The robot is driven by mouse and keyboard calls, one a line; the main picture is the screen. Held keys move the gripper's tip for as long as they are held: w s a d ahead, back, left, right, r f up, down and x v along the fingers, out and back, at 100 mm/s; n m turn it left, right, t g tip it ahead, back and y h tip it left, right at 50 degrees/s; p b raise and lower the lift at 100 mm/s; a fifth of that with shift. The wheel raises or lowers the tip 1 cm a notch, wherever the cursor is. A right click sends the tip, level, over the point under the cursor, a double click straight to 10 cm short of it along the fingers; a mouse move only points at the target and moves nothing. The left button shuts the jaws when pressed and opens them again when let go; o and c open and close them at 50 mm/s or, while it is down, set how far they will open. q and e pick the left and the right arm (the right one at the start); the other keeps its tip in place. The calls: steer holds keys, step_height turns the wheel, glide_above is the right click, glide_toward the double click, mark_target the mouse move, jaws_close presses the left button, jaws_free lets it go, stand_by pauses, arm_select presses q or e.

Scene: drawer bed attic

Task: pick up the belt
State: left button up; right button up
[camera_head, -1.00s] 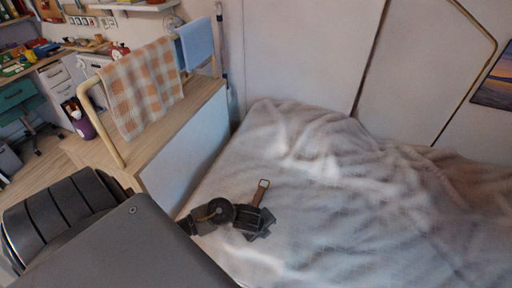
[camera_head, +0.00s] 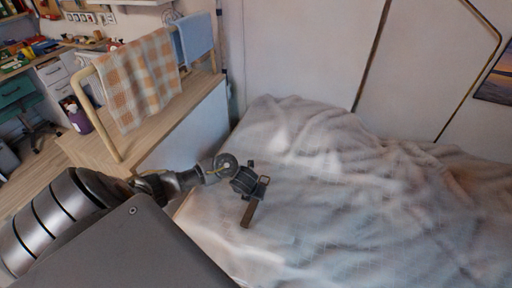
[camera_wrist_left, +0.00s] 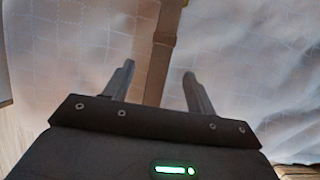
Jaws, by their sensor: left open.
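The belt (camera_head: 249,214) is a brown strap lying on the pale bed cover near the bed's left edge. In the head view my left gripper (camera_head: 257,181) is over its far part and hides some of it. A strip of the belt shows below the gripper. In the left wrist view the belt (camera_wrist_left: 161,48) runs from the top edge down between the two open fingers of my left gripper (camera_wrist_left: 158,72). The fingers stand apart on either side of the strap, with nothing gripped. My right gripper is not in view.
The rumpled bed cover (camera_head: 330,220) is clear to the right. A wooden ledge with a rail (camera_head: 100,105) and a checked towel (camera_head: 140,80) stands left of the bed. A white panelled wall (camera_head: 300,50) rises behind. A desk with drawers is at far left.

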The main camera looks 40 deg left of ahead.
arm_select(q)
steer(key=shift+b+x, duration=0.65)
steer(key=shift+x, duration=1.7)
steer(key=shift+w+f, duration=0.2)
steer(key=shift+f, duration=0.2)
steer(key=c, duration=1.2)
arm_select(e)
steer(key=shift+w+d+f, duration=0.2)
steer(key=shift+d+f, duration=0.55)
arm_select(q)
steer(key=shift+o, duration=0.2)
steer(key=shift+r, duration=0.1)
